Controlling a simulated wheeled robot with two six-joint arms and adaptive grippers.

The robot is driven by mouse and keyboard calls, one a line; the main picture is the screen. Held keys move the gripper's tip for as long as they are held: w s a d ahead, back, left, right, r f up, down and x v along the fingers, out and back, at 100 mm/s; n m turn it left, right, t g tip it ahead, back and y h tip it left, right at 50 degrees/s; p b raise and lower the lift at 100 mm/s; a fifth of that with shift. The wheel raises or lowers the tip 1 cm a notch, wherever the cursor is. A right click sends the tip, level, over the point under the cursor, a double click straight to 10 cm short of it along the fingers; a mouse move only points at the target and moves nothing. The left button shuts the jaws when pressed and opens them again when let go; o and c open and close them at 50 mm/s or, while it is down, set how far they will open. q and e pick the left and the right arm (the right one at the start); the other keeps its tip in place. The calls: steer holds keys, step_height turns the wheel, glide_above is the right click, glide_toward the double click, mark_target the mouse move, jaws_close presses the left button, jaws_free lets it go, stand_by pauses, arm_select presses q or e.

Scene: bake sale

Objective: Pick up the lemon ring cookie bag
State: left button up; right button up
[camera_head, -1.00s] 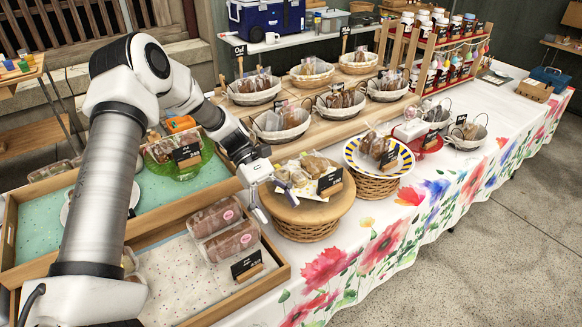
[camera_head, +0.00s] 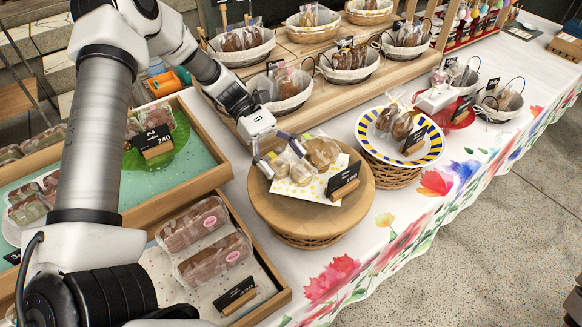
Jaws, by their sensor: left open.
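Clear bags of round, pale cookies (camera_head: 321,153) lie on a yellow-dotted white napkin (camera_head: 312,187) on a round wooden-topped basket stand (camera_head: 277,214). I cannot read a label that tells which bag is the lemon ring one. A black price sign (camera_head: 343,181) stands at the front right of the bags. My left gripper (camera_head: 282,159) is open and empty, its fingers spread above the rear left part of the stand, close to the bags. Its fingers partly cover the napkin's left corner; contact cannot be told. My right gripper is not in view.
A blue-striped plate of bagged cookies (camera_head: 431,149) stands to the right. A wooden tray (camera_head: 262,307) with packed loaves (camera_head: 214,259) lies at the front left. A wooden riser with baskets (camera_head: 284,105) is behind. The flowered cloth in front is clear.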

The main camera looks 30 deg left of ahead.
arm_select(q)
steer(key=shift+d+f, duration=0.25)
steer(key=shift+d, duration=0.05)
steer(key=shift+s, duration=0.15)
steer(key=c, duration=0.4)
steer(key=shift+r, duration=0.1)
steer(key=shift+c, duration=0.2)
